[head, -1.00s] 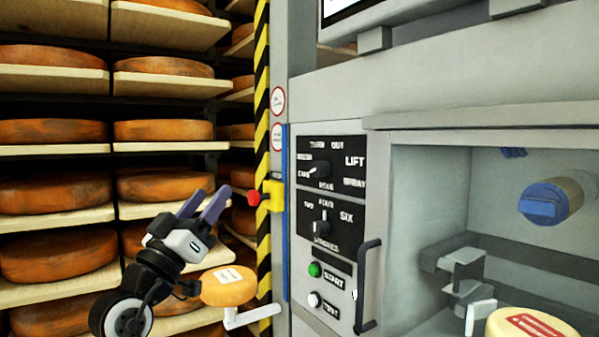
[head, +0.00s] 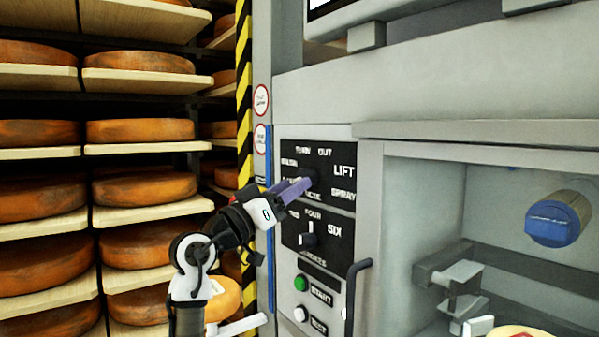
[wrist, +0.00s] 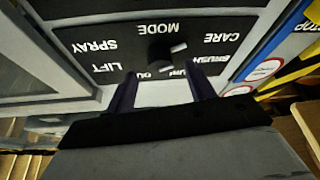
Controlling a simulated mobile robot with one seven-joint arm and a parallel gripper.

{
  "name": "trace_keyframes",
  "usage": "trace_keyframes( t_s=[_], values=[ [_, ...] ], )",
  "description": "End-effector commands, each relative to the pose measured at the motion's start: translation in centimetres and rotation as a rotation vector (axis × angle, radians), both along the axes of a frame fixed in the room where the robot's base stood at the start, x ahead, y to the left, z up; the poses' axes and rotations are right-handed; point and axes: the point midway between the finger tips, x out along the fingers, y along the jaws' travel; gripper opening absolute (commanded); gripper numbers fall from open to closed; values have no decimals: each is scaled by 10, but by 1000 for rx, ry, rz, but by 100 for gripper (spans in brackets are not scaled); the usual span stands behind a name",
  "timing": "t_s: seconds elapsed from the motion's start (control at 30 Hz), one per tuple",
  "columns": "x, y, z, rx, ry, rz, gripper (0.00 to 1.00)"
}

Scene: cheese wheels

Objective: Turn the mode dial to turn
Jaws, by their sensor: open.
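The mode dial (wrist: 160,52) is a dark round knob with a light pointer, on the black mode panel (wrist: 95,35). In the wrist view, upside down, its pointer aims toward CARE; TURN lies on the side near my gripper, partly hidden by a finger. My gripper (wrist: 162,76) is open, its two purple fingers apart, with the dial just beyond and between the tips. I see no contact. In the head view my gripper (head: 303,184) reaches the panel from the left and largely covers the dial and the CARE label.
Below is a second panel with a strokes dial (head: 307,234), then a green start button (head: 301,283) and a white test button (head: 300,314). A dark handle (head: 352,295) stands out at right, by the open machine bay. Cheese shelves (head: 140,216) fill the left.

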Motion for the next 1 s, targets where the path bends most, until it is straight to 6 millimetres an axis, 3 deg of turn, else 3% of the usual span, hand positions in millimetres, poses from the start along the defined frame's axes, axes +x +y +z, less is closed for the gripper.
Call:
trace_keyframes(
  t_s=[0.23, 0.6, 0.9, 1.0],
  values=[
    [18, -21, 12, 1, 1, 0, 54],
    [20, -23, 12, -1, -1, 0, 53],
    [20, -23, 12, -1, -1, 0, 13],
    [20, -23, 12, 0, -1, 1, 10]
  ],
)
